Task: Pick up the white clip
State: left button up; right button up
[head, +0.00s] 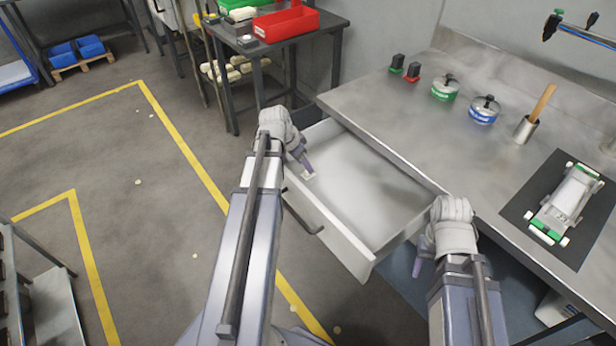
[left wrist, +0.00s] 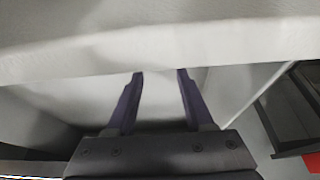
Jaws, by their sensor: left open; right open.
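The drawer (head: 355,250) stands pulled out from under the steel bench. A small whitish piece (head: 309,176), perhaps the white clip, lies in its left front corner; its shape is too small to make out. My left gripper (head: 305,167) reaches down into that corner, its fingertips close to the piece. In the left wrist view, the left gripper's dark fingers (left wrist: 160,74) are apart, with only pale surface between them; I cannot make out the clip there. My right gripper (head: 419,268) is open and empty, beside the drawer's right front corner.
The bench (head: 430,135) carries green and blue round tins, a cup with a wooden handle, and a white-green vehicle (head: 566,203) on a dark mat. The drawer's front wall and handle (head: 303,212) face me. A red bin (head: 286,24) stands on the back table.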

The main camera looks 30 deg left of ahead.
pick_arm(q)
jog(key=b+x, duration=0.2)
jog(key=x, duration=0.2)
jog(key=shift+s+b, duration=0.15)
jog(key=shift+b, duration=0.25)
jog(key=shift+c, duration=0.4)
grip_shut()
